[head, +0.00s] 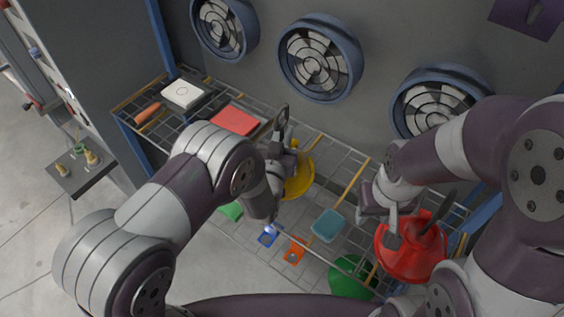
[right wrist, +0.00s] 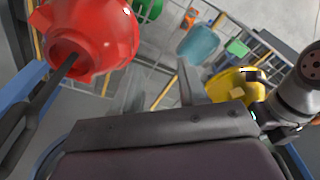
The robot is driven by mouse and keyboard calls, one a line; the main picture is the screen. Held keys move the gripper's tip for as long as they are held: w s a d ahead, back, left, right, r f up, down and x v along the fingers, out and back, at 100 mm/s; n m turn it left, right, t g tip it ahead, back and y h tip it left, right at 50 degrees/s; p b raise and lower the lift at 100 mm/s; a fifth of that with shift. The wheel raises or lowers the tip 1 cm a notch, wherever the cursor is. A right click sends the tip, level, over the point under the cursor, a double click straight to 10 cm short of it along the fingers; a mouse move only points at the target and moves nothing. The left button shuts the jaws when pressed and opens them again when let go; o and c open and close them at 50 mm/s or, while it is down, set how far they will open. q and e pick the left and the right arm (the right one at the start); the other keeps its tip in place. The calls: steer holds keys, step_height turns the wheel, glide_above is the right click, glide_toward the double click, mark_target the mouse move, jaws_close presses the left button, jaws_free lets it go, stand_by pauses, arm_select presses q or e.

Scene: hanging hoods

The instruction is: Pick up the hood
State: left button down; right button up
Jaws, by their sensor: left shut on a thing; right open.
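The yellow hood (head: 300,180) is at the middle of the wire shelf, partly hidden behind my left gripper (head: 280,155), which is shut on it. The yellow hood also shows in the right wrist view (right wrist: 232,86) beside my left arm. The red hood (head: 412,255) is at the right end of the shelf, with a dark handle standing up from it; in the right wrist view it is at the upper left (right wrist: 95,30). My right gripper (head: 385,220) is open beside the red hood. Its fingers (right wrist: 160,95) appear empty, with the red hood to their left.
The wire shelf (head: 345,165) runs along a grey wall with several round blue-rimmed fans (head: 320,58). It holds a white box (head: 183,94), a red block (head: 235,120) and a teal block (head: 328,225). A green hood (head: 352,277) sits lower, below the shelf's front edge.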

mark_target(281, 131)
arm_select(q)
steer(key=shift+r, duration=0.1)
stand_by(0.3)
steer(key=shift+r+b, duration=0.3)
steer(key=shift+r, duration=1.6)
steer(key=s+d+r+b, duration=0.2)
steer(key=s+d+r, duration=0.2)
steer(key=d+r, duration=0.3)
steer(key=d, duration=0.4)
